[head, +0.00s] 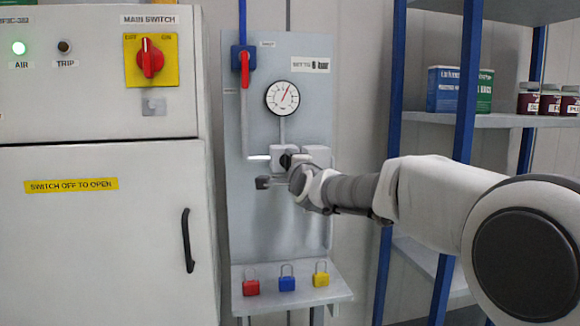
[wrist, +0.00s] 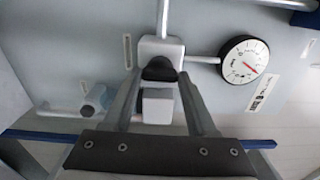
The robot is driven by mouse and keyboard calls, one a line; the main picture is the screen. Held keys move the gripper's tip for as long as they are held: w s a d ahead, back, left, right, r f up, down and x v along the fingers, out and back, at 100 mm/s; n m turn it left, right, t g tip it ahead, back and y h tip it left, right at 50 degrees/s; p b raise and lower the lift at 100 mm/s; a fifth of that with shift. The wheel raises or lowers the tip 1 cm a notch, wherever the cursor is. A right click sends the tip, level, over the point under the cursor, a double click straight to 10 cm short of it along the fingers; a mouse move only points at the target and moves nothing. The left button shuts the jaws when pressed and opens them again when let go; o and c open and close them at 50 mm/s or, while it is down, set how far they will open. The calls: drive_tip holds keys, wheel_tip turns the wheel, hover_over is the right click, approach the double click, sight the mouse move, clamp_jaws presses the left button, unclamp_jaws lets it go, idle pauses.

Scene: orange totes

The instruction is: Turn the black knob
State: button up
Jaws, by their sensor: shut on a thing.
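The black knob (head: 285,160) sits on the front of a pale grey regulator body (head: 318,153) on the grey panel, partly hidden by my gripper in the head view. In the wrist view the black knob (wrist: 158,69) lies between my two fingertips, below a white block (wrist: 162,50). My gripper (wrist: 160,80) is shut on the knob, one finger on each side. In the head view my gripper (head: 289,170) reaches in from the right. The round dial gauge (head: 282,98) above has a red needle pointing up and slightly right; it also shows in the wrist view (wrist: 245,60).
A red-handled blue valve (head: 244,62) is at the panel's upper left. Red (head: 250,285), blue (head: 287,282) and yellow (head: 321,277) padlocks stand on the ledge below. A cabinet (head: 100,240) with a red main switch (head: 149,58) is left. Blue shelving posts (head: 468,80) stand right.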

drive_tip(key=o, duration=1.4)
drive_tip(key=shift+c, duration=0.2)
drive_tip(key=shift+s, duration=0.15)
